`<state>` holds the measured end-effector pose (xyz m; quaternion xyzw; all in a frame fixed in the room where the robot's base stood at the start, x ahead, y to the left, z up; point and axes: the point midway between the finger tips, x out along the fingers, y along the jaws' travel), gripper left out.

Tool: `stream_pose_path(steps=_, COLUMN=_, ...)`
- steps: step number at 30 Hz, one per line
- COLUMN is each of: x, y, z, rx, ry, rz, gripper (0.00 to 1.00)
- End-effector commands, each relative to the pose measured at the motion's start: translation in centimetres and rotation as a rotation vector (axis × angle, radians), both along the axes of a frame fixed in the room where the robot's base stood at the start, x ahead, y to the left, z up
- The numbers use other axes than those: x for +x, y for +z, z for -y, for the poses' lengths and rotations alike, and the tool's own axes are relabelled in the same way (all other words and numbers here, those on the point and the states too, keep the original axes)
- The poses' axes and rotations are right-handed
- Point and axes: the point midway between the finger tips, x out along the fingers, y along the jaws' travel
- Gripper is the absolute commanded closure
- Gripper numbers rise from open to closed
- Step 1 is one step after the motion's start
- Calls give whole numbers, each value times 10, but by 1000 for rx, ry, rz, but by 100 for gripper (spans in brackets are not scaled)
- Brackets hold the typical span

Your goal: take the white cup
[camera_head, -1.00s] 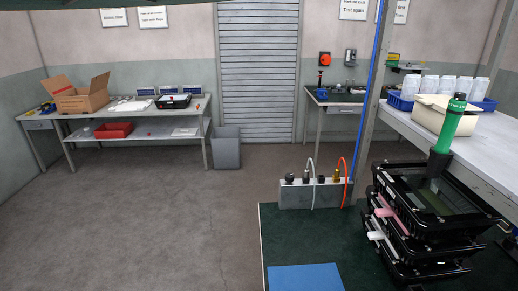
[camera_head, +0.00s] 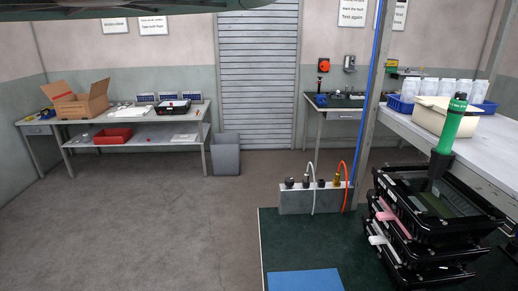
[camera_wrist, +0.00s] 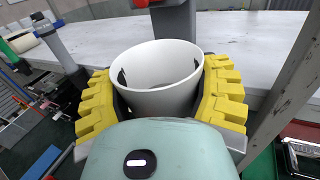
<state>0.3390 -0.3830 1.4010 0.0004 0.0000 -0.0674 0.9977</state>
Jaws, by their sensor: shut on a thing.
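The white cup (camera_wrist: 160,101) shows in the wrist view, open end toward the camera, with dark openings in its inner wall. My gripper (camera_wrist: 160,85) is shut on it, with one yellow ribbed finger on the left side and one on the right. The cup's lower part is hidden behind my gripper's pale green body. A grey worktop (camera_wrist: 252,42) lies behind the cup; I cannot tell whether the cup is touching it. Neither the cup nor my gripper shows in the head view.
A grey post (camera_head: 369,110) rises at the bench end. Open floor (camera_head: 150,225) lies left of the green mat (camera_head: 320,258).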

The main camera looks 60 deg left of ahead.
Motion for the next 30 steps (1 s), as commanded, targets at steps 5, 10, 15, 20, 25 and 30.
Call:
stream_pose_path(steps=5, x=-10, y=0, z=-6, rx=0, ry=-2, rz=0, gripper=62)
stream_pose_path(steps=10, x=-18, y=0, z=-11, rx=-1, ry=-1, rz=-1, gripper=62)
stream_pose_path(steps=15, x=-26, y=1, z=-16, rx=-1, ry=0, rz=-1, gripper=62)
stream_pose_path(steps=20, x=-34, y=1, z=-21, rx=-1, ry=0, rz=-1, gripper=62)
stream_pose_path(steps=25, x=-42, y=1, z=-26, rx=-1, ry=-2, rz=1, gripper=62)
stream_pose_path(steps=30, x=-51, y=1, z=-30, rx=0, ry=-3, rz=1, gripper=62)
